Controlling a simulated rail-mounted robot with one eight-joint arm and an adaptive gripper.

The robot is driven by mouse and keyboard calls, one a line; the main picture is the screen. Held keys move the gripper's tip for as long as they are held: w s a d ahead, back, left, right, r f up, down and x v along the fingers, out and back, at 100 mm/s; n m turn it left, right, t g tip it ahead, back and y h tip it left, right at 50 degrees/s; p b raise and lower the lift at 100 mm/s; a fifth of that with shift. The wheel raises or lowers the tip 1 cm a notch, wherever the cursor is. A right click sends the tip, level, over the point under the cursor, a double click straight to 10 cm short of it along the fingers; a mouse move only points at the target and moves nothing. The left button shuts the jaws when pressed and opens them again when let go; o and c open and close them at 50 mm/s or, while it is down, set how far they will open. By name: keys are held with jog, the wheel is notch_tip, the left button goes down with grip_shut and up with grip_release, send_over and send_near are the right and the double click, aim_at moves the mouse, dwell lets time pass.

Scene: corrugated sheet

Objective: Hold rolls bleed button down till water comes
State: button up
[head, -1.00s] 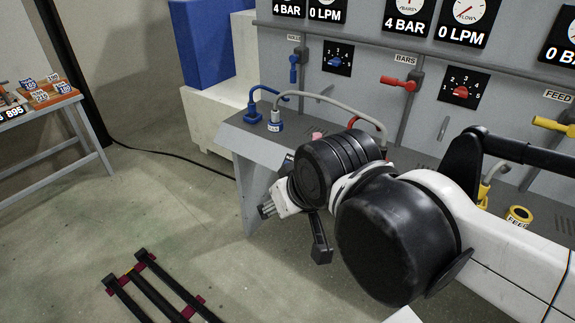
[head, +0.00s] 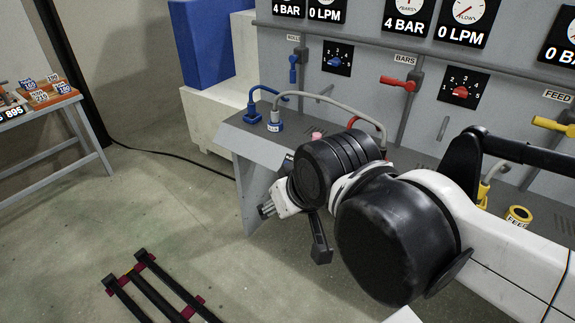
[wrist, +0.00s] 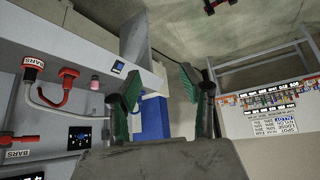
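A small pink button (head: 317,135) stands on the sloped ledge of the grey console (head: 255,140), partly behind my wrist in the head view. A pink cylinder, seemingly this button, shows in the wrist view (wrist: 95,82), left of my fingers near a small blue-and-white plate (wrist: 118,67). I cannot read a bleed label on it. My gripper (head: 268,208) hangs in front of the console's left end, apart from the button. In the wrist view its green-padded fingers (wrist: 160,88) are spread with nothing between them. The blue ROLLS valve (head: 293,70) is on the upright panel.
A blue plug (head: 253,110) and grey hose (head: 350,107) occupy the ledge. A red hose plug (wrist: 67,80) is beside the button. The gauges read 4 BAR (head: 287,11) and 0 LPM (head: 326,13). Black rails (head: 155,285) lie on the floor. The floor left of the console is mostly clear.

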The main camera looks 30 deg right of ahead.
jog(key=shift+c, duration=0.5)
grip_shut()
dwell(1.0)
